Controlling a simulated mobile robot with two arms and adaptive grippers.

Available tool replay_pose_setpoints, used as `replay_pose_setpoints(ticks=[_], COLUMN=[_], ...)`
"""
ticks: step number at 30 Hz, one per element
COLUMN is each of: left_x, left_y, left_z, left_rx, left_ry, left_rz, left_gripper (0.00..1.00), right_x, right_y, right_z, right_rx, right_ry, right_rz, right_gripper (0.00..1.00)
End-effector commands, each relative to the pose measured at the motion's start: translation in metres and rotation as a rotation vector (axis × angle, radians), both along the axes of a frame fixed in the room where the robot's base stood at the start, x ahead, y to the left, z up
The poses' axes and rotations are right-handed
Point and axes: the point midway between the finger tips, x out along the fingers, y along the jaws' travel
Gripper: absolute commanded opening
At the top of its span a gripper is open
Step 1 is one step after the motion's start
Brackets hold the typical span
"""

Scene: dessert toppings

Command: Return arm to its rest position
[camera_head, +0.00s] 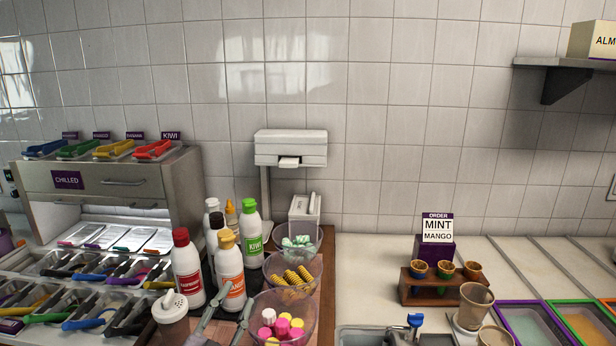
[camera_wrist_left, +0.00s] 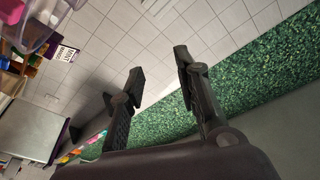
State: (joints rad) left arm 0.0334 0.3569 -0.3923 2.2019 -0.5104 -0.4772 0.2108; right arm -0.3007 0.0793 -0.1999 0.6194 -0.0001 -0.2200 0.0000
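My left gripper (camera_head: 230,308) shows at the bottom of the head view, in front of the squeeze bottles and beside the lowest topping bowl. In the left wrist view its two dark fingers (camera_wrist_left: 159,62) are spread apart, with nothing between them. Behind them are tiled wall and a green speckled surface. The rest of the left arm is out of the head view. My right gripper is in neither view.
Squeeze bottles (camera_head: 187,272) stand close around the left gripper. Clear bowls (camera_head: 312,324) of toppings line its right side. A white shaker (camera_head: 171,315) is at its left. A cone rack (camera_head: 420,291) and an order sign (camera_head: 437,230) stand farther right; bare counter (camera_head: 362,283) lies between.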

Motion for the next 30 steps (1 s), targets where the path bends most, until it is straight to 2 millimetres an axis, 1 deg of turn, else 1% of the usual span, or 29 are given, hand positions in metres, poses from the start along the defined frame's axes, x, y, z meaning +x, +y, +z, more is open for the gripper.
replay_pose_setpoints(ticks=[1,2,3,5,6,8,9,11,12,14,15,19,23,24,29,30], left_x=[-0.011,-0.017,-0.029,-0.052,-0.069,-0.097,-0.115,-0.14,-0.157,-0.18,-0.196,-0.242,-0.287,-0.278,-0.268,-0.267], left_y=[0.017,0.027,0.038,0.052,0.059,0.066,0.069,0.073,0.074,0.075,0.075,0.074,0.072,0.072,0.07,0.07], left_z=[-0.036,-0.056,-0.082,-0.12,-0.143,-0.174,-0.19,-0.21,-0.222,-0.235,-0.243,-0.261,-0.272,-0.286,-0.329,-0.341], left_rx=[-0.053,-0.076,-0.104,-0.137,-0.156,-0.178,-0.186,-0.198,-0.204,-0.21,-0.215,-0.222,-0.226,-0.221,-0.215,-0.214], left_ry=[0.144,0.226,0.333,0.494,0.596,0.739,0.823,0.935,1.003,1.095,1.153,1.321,1.474,1.469,1.481,1.486], left_rz=[0.07,0.11,0.156,0.217,0.251,0.292,0.312,0.337,0.348,0.362,0.369,0.384,0.39,0.391,0.392,0.394], left_gripper=[0.3,0.3,0.3,0.3,0.3,0.3,0.3,0.3,0.3,0.3,0.3,0.3,0.3,0.3,0.3,0.3], right_x=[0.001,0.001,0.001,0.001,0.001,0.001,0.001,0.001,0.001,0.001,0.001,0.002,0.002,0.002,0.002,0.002], right_y=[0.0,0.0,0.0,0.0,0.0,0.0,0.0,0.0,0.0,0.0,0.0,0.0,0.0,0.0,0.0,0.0], right_z=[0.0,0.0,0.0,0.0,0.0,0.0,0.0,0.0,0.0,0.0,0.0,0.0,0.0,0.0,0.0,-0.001], right_rx=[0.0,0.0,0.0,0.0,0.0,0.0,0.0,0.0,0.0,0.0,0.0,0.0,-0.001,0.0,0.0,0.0], right_ry=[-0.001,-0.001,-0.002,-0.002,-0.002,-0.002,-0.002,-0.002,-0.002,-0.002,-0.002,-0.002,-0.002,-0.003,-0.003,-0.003], right_rz=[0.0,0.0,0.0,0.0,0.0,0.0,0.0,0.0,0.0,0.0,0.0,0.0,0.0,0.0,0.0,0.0], right_gripper=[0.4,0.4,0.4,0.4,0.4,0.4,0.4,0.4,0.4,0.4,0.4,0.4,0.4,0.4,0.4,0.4])
